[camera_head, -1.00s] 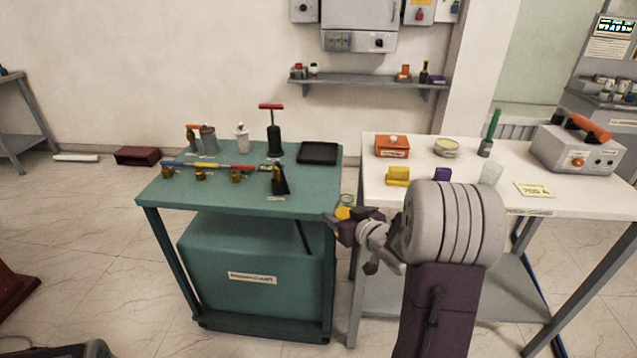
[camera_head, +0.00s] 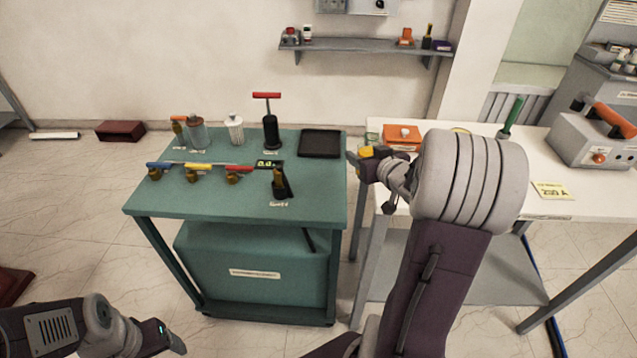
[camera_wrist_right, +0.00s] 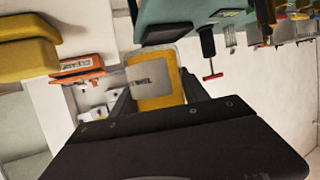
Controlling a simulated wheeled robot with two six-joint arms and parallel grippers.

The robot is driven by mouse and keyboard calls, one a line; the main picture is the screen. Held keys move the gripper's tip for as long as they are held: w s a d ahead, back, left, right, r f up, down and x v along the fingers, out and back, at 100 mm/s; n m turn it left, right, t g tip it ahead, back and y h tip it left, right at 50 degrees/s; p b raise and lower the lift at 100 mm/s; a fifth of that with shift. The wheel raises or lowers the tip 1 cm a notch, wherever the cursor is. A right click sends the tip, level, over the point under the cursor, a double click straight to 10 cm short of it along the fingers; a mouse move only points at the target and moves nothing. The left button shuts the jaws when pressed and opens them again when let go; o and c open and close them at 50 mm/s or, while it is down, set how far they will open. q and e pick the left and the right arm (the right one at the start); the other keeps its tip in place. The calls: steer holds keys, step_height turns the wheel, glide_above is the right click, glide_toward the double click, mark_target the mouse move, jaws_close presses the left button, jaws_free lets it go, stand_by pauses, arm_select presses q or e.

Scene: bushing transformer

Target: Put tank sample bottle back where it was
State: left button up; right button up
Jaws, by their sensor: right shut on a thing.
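The tank sample bottle appears as a clear-walled jar with yellow contents and a grey label (camera_wrist_right: 140,78) in the right wrist view. My right gripper (camera_wrist_right: 152,95) is shut on it. In the head view, my right gripper (camera_head: 364,160) is in the air near the gap between the green cart (camera_head: 235,205) and the white table (camera_head: 540,205). The bottle's clear upper part (camera_head: 371,138) shows just above the gripper; the rest is mostly hidden. My left gripper (camera_head: 172,343) is low at the bottom left, away from the bottle; its jaw state is unclear.
The cart top holds a black tray (camera_head: 320,144), a red-handled pump (camera_head: 270,125), a white ribbed container (camera_head: 234,130), a grey canister (camera_head: 196,132) and a valve manifold (camera_head: 200,170). An orange box (camera_head: 402,134) is on the white table.

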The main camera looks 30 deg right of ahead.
steer(key=w+a+f+b, duration=0.1)
steer(key=w+a+f, duration=0.1)
steer(key=w+a+f+b, duration=0.2)
steer(key=w+a, duration=0.1)
steer(key=w+a+f+b, duration=0.1)
steer(key=w+a+f, duration=0.1)
steer(key=w+a, duration=0.1)
steer(key=shift+f+b, duration=0.3)
steer(key=shift+f, duration=0.1)
step_height(320, 180, down, 4)
steer(key=shift+w+f+b, duration=0.1)
steer(key=shift+b, duration=0.5)
steer(key=o, duration=1.6)
